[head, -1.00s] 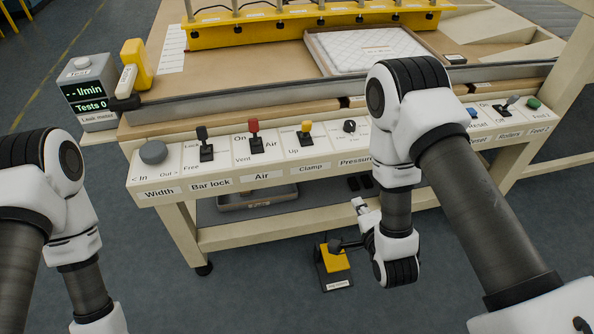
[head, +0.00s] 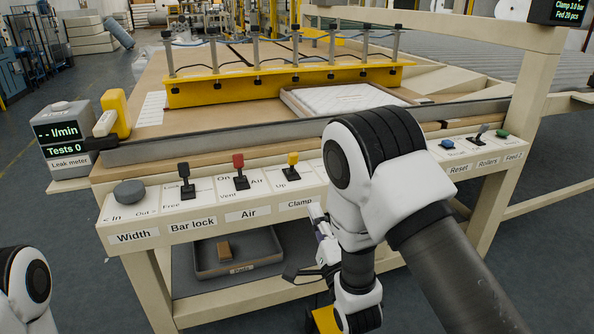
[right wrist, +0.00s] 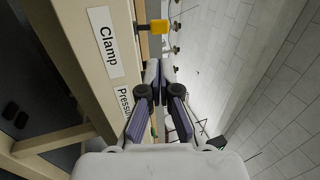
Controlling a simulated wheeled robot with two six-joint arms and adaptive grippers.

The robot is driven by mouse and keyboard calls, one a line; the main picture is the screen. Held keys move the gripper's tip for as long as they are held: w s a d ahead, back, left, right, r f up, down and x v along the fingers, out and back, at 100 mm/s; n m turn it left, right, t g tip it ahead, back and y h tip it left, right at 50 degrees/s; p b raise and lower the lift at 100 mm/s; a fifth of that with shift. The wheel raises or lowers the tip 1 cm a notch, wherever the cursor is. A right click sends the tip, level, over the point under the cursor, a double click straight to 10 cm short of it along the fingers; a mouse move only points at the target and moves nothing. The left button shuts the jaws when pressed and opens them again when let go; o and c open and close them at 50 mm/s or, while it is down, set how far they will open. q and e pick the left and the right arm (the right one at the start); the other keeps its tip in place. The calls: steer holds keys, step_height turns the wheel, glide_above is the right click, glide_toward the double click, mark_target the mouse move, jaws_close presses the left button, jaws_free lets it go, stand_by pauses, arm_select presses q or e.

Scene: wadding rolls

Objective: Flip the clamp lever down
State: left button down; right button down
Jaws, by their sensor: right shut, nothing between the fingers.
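The clamp lever, with a yellow knob (head: 292,158) on a dark stem, stands raised on the white panel above the "Clamp" label, beside the word "Up". My right gripper (head: 316,212) is below and right of it, at the panel's front edge, partly hidden by my right arm. In the right wrist view the shut, empty fingers (right wrist: 160,66) point toward the yellow knob (right wrist: 160,26), apart from it. My left gripper is out of view; only part of my left arm shows at the lower left.
On the panel left of the clamp lever are the red air lever (head: 238,160), the black bar lock lever (head: 184,172) and the grey width knob (head: 129,192). My right arm hides the pressure control. A yellow bar (head: 290,84) spans the table behind. A tray (head: 240,262) sits below.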

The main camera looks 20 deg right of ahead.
mark_target(294, 154)
steer(key=x, duration=1.3)
steer(key=shift+r, duration=0.15)
steer(key=shift+w+r+g+p, duration=0.2)
steer(key=shift+r+g+p, duration=0.4)
steer(key=shift+p, duration=1)
steer(key=g+p, duration=0.1)
steer(key=p, duration=0.2)
steer(key=w+r+g+p, duration=0.1)
steer(key=g+p, duration=0.1)
steer(key=p, duration=0.1)
steer(key=w+g+p, duration=0.1)
steer(key=p, duration=0.2)
steer(key=shift+r+g+p, duration=0.3)
steer(key=shift+g, duration=0.1)
steer(key=shift+w+f+g+p, duration=0.2)
steer(key=shift+g+p, duration=0.2)
steer(key=shift+w+f, duration=0.1)
steer(key=shift+w, duration=0.25)
